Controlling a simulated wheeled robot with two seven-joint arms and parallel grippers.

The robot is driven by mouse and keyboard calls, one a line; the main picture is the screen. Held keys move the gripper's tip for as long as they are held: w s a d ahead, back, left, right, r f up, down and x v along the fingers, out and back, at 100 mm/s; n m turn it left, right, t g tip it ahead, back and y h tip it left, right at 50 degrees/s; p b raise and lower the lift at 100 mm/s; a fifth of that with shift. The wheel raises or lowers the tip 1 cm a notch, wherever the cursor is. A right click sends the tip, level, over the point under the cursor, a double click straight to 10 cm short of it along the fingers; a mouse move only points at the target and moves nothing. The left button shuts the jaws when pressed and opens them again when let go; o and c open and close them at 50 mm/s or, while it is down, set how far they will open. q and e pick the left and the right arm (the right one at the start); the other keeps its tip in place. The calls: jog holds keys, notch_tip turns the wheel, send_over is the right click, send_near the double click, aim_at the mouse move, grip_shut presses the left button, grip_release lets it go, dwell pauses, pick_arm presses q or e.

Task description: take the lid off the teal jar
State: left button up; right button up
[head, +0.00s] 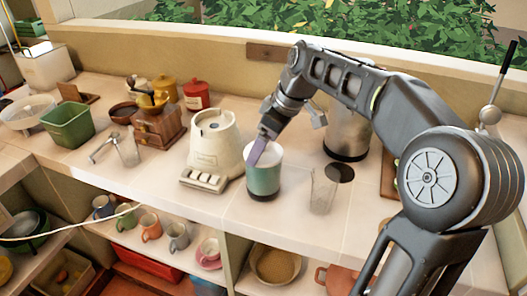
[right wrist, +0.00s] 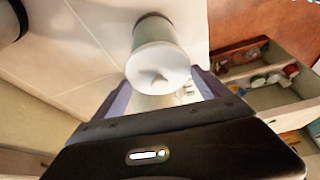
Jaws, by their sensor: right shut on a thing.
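The teal jar (head: 263,184) stands upright on the counter, just right of a cream appliance. Its white lid (head: 270,156) shows at the jar's top, and I see no clear gap between them. My right gripper (head: 258,154) reaches down to the lid from above. In the right wrist view the round lid (right wrist: 158,68), with a small pointed knob, lies between the two fingers of my right gripper (right wrist: 163,88), which is shut on it. The fingertips are partly hidden behind the lid. My left gripper is not in view.
The cream appliance (head: 214,143) stands close left of the jar. A clear glass (head: 322,190) and a metal canister (head: 347,134) stand to its right. A wooden grinder (head: 158,127) and red canister (head: 196,95) are farther left. The counter's front edge is near, above shelves with mugs.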

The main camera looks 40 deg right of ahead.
jog(key=shift+r, duration=0.1)
notch_tip(320, 180, up, 10)
jog(key=p, duration=0.1)
dwell(0.3)
jog(key=shift+d, duration=0.15)
dwell(0.4)
